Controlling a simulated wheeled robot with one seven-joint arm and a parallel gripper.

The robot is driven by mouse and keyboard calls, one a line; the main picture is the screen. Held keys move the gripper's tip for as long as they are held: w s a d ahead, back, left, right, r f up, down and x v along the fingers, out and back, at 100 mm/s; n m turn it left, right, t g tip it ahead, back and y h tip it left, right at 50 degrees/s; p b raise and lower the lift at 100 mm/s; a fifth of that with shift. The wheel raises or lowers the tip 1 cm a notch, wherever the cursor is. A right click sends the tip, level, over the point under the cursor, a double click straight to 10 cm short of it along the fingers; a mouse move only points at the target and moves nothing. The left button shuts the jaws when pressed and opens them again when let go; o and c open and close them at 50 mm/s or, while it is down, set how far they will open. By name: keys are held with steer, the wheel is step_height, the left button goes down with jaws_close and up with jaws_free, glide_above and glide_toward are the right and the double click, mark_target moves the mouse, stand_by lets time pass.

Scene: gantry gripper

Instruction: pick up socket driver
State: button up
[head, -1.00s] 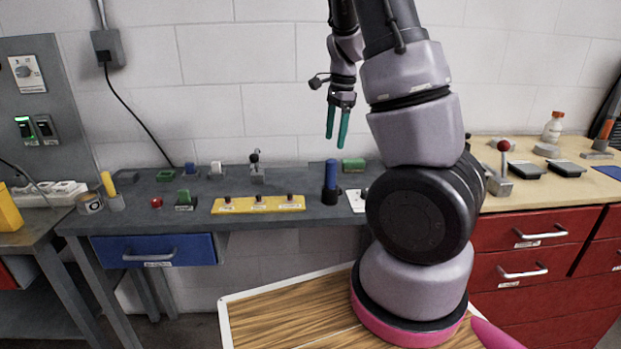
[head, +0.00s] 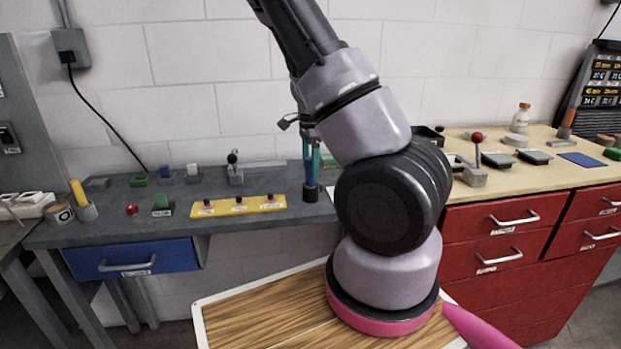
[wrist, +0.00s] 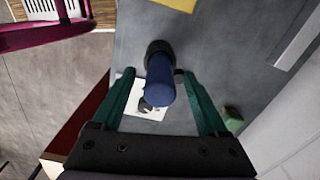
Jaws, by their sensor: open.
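The socket driver, seen as a blue-handled tool (head: 310,175), stands upright in a black round holder (head: 311,193) on the grey bench. In the wrist view the blue handle (wrist: 160,84) points up toward the camera, with its dark holder (wrist: 157,48) beyond it. My gripper (head: 312,163) has teal fingers and is lowered over the handle, partly hidden by my arm in the head view. In the wrist view my gripper (wrist: 158,80) is open, with one finger on each side of the handle. A gap shows on the left; I cannot tell whether the right finger touches.
A yellow panel with knobs (head: 262,206) lies left of the holder. A white card (wrist: 148,110) lies on the bench beside it. A green block (wrist: 231,118) is near the right finger. A red-knobbed lever (head: 476,160) stands on the wooden bench at right.

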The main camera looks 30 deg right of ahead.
steer(key=shift+f, duration=0.65)
jaws_close()
steer(key=shift+r, duration=0.1)
